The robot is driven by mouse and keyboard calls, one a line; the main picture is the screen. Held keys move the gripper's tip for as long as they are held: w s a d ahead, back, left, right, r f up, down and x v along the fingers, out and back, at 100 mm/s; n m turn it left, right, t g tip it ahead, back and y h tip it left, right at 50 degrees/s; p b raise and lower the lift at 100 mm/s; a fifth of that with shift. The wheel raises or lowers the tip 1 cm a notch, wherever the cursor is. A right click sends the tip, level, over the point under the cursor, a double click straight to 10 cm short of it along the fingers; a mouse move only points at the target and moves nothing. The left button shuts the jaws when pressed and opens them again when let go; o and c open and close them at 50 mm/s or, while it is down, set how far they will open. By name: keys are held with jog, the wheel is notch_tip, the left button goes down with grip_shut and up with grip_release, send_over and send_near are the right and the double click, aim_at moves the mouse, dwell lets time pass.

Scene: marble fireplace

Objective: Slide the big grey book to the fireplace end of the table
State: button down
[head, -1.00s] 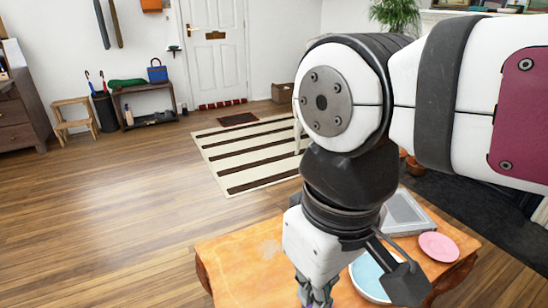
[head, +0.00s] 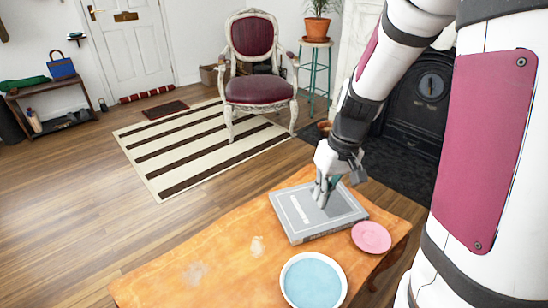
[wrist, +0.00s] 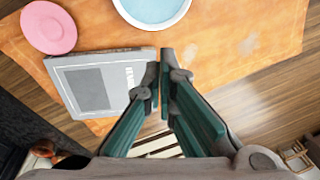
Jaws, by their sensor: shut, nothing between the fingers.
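The big grey book (head: 290,208) lies flat on the orange-brown wooden table (head: 215,250), near its far right end in the head view. My gripper (head: 321,203) is shut and empty, pointing down, and overlaps the book's top in that view. In the wrist view the book (wrist: 95,82) lies left of my fingertips (wrist: 161,52), with its right edge close beside them. I cannot tell whether they touch. The fireplace (head: 425,95), with a black stove, stands beyond the table at the right, partly hidden by my arm.
A pink plate (head: 371,237) sits close to the book's near right corner. A white-rimmed bowl with a blue inside (head: 313,280) stands nearer. The table's left part is bare. A red-seated chair (head: 259,88) stands on the striped rug (head: 185,150) behind.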

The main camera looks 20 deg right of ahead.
aim_at(333, 219)
jog(key=d+f+h+p, duration=0.2)
jog(key=d+f, duration=1.1)
jog(key=f, duration=0.4)
jog(key=shift+m+g, duration=0.3)
jog(key=shift+g, duration=0.1)
jog(key=f+b, duration=0.1)
jog(key=f, duration=0.2)
jog(key=f+b, duration=0.1)
jog(key=f, duration=0.3)
jog(key=w+f+b, duration=0.1)
jog(key=f, duration=0.2)
jog(key=shift+d+f+b, duration=0.15)
jog(key=shift+f+b, duration=0.05)
jog(key=shift+b, duration=0.1)
jog(key=w, duration=0.3)
jog(key=shift+w+d+r, duration=0.15)
jog(key=shift+r, duration=0.1)
jog(key=shift+w, duration=0.3)
jog(key=w, duration=0.4)
jog(key=w+b, duration=0.1)
jog(key=w, duration=0.1)
jog(key=shift+w+d, duration=0.2)
jog(key=shift+d, duration=0.15)
jog(key=shift+s, duration=0.1)
